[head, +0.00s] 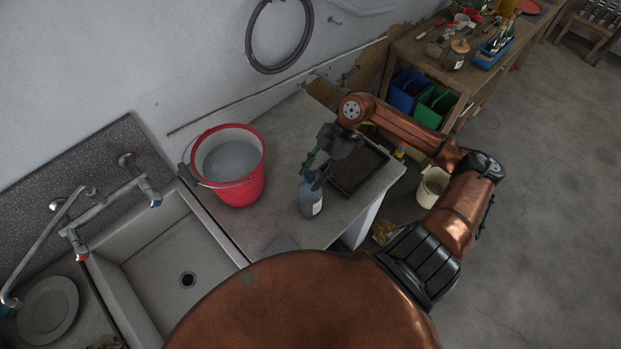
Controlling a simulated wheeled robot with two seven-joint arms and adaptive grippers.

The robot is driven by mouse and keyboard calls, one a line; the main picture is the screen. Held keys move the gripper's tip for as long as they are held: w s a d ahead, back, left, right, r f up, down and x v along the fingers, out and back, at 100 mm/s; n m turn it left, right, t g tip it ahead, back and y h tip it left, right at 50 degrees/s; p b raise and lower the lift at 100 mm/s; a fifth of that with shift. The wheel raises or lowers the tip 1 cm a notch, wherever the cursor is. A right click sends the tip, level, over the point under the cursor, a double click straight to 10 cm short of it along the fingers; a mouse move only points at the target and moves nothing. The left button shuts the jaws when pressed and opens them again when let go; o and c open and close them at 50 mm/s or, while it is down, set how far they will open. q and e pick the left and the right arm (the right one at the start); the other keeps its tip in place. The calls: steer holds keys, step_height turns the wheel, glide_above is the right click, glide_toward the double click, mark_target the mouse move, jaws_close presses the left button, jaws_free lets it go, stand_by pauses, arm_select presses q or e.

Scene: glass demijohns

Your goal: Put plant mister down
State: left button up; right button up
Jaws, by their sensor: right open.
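The plant mister (311,196) is a blue-grey spray bottle with a pale label. It stands upright on the grey counter (273,213), between the red bucket and a dark tray. My right gripper (318,161) is at the mister's top, with its jaws open around or just beside the spray head. The gripper partly hides the spray head, so I cannot tell whether the fingers touch it. My left gripper does not show.
A red bucket (248,187) stands left of the mister, and a dark tray (368,166) lies to its right. A sink (165,262) with taps is at the left. Bare counter lies in front of the bucket. A wooden workbench (412,47) stands at the back right.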

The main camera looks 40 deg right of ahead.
steer(key=b+v, duration=0.2)
steer(key=v, duration=0.8)
steer(key=shift+d+r, duration=0.2)
steer(key=shift+r, duration=0.05)
steer(key=shift+a, duration=0.1)
